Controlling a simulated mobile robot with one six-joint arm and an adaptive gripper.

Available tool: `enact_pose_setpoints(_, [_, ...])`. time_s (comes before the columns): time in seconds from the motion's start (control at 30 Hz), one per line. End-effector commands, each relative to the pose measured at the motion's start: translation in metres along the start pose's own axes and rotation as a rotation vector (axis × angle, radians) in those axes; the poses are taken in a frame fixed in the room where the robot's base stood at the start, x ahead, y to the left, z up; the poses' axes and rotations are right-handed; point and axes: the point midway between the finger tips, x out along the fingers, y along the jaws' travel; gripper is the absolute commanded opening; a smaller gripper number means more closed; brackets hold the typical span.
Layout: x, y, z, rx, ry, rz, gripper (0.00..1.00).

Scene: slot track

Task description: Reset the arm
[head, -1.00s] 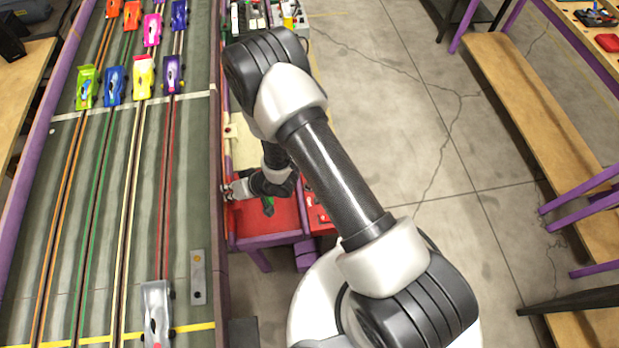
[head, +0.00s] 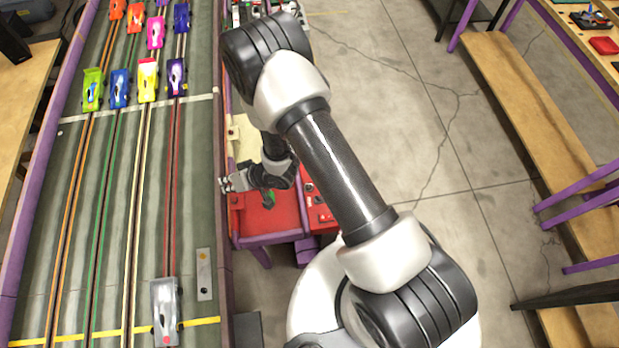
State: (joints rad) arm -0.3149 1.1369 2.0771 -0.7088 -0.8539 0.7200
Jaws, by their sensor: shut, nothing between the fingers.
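My gripper (head: 224,184) is at the lower end of my bent arm, by the right edge of the slot track (head: 105,210). It is above the left edge of the red shelf (head: 265,216), shut, with nothing held. My arm crosses the middle of the view and hides part of the side bench beyond it. A silver slot car (head: 165,312) stands on the right-hand red lane near the yellow line, well below and left of my gripper.
Several coloured cars, including a green one (head: 92,90), a blue one (head: 120,88) and a purple one (head: 176,78), stand farther up the track. A small grey plate (head: 204,274) lies at the track's right side. A wooden bench (head: 540,130) stands at right. Open floor (head: 420,110) lies between.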

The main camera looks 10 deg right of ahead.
Motion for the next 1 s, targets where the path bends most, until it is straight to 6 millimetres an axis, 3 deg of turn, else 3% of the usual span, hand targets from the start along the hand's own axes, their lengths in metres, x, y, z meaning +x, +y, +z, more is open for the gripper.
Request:
enact_pose_setpoints(0.37, [-0.002, 0.001, -0.004, -0.004, 0.004, 0.007, 0.00])
enact_pose_setpoints(0.47, [-0.014, 0.005, -0.024, -0.024, 0.018, 0.047, 0.00])
enact_pose_setpoints(0.53, [-0.032, 0.010, -0.050, -0.048, 0.035, 0.102, 0.00])
enact_pose_setpoints(0.67, [-0.087, 0.022, -0.102, -0.088, 0.064, 0.246, 0.00])
enact_pose_setpoints(0.8, [-0.160, 0.031, -0.142, -0.102, 0.078, 0.400, 0.00])
enact_pose_setpoints(1.0, [-0.272, 0.030, -0.163, -0.073, 0.073, 0.577, 0.00])
